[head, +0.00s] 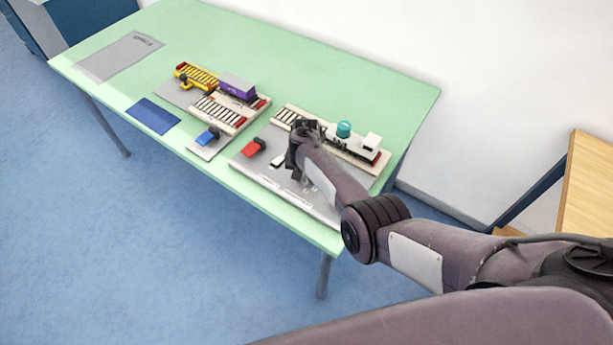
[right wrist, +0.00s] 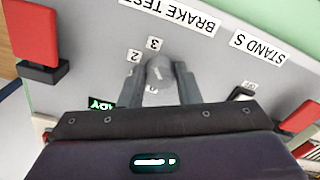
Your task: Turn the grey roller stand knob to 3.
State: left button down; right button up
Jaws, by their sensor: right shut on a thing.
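The grey knob (right wrist: 158,72) shows in the right wrist view on a grey panel (right wrist: 90,30), with small number labels around it. The label 3 (right wrist: 154,44) is just above it and the label 2 (right wrist: 134,56) is up to its left; another label is partly hidden below it. I cannot tell clearly which number the knob points to. My right gripper (right wrist: 160,80) has one finger on each side of the knob and is shut on it. In the head view the right gripper (head: 293,163) hides the knob. My left gripper is not in view.
The panel has a red lever (right wrist: 36,32), a black switch (right wrist: 243,92) and a green lit display (right wrist: 101,103).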

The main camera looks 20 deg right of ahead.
jog(key=shift+m, duration=0.8)
jog(key=o, duration=1)
notch_tip(320, 180, up, 8)
jog(key=shift+f+p, duration=0.1)
jog(key=shift+p, duration=0.5)
